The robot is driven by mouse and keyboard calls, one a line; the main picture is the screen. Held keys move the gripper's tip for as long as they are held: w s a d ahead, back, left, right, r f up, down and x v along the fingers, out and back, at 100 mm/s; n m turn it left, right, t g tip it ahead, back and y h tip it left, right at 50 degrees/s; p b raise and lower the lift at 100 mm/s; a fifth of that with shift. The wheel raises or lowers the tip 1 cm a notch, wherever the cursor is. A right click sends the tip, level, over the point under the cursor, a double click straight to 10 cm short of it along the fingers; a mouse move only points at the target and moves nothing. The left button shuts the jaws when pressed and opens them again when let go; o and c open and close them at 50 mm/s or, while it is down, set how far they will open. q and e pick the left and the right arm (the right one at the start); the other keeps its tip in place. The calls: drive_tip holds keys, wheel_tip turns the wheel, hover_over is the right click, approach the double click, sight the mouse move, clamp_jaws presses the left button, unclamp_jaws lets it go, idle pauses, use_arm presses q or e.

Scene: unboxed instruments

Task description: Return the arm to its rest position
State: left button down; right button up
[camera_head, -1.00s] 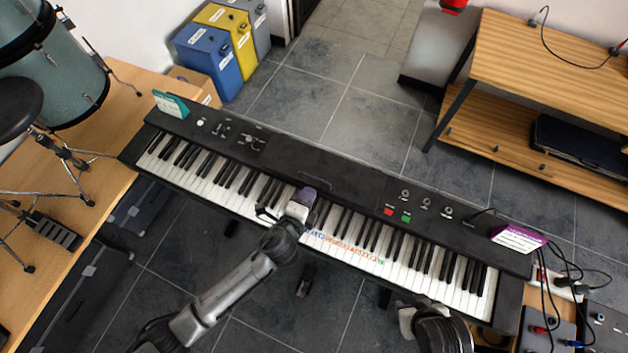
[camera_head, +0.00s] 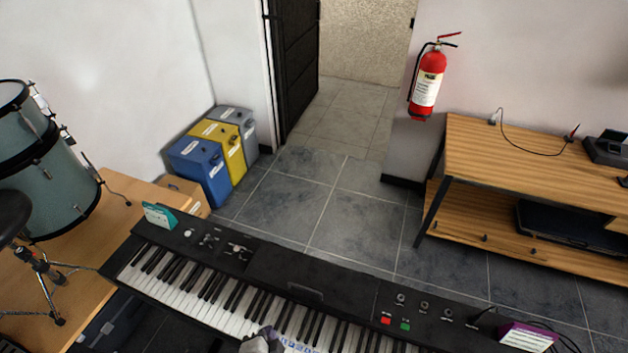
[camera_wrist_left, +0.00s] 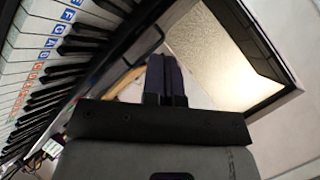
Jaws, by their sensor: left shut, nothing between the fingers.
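My left gripper (camera_head: 264,338) shows at the bottom edge of the head view, in front of the white keys of the black keyboard (camera_head: 300,280). Only its tip end is in frame. In the left wrist view its two dark purple fingers (camera_wrist_left: 165,78) are pressed together with nothing between them. The keyboard's keys (camera_wrist_left: 45,45) run down the left side of that view, with coloured letter stickers on some white keys. I cannot tell the exact gap between the fingers and the keys. My right gripper is not in view.
A drum (camera_head: 45,175) stands at left on a wooden platform (camera_head: 95,235). Blue (camera_head: 200,168), yellow and grey bins stand by the wall. A wooden shelf (camera_head: 530,155) is at right, near a red fire extinguisher (camera_head: 428,82). The tiled floor behind the keyboard is clear.

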use_arm(q)
drive_tip(key=s+a+r+n+g, duration=0.5)
drive_tip(key=s+a+n, duration=0.5)
drive_tip(key=s, duration=0.3)
drive_tip(key=s+f+g, duration=0.2)
drive_tip(key=s+f, duration=0.2)
drive_tip(key=s, duration=0.3)
wheel_tip(320, 180, up, 22)
drive_tip(key=p, duration=2.1)
drive_tip(key=shift+a+f, duration=0.2)
drive_tip(key=shift+f, duration=0.05)
drive_tip(key=shift+s, duration=0.1)
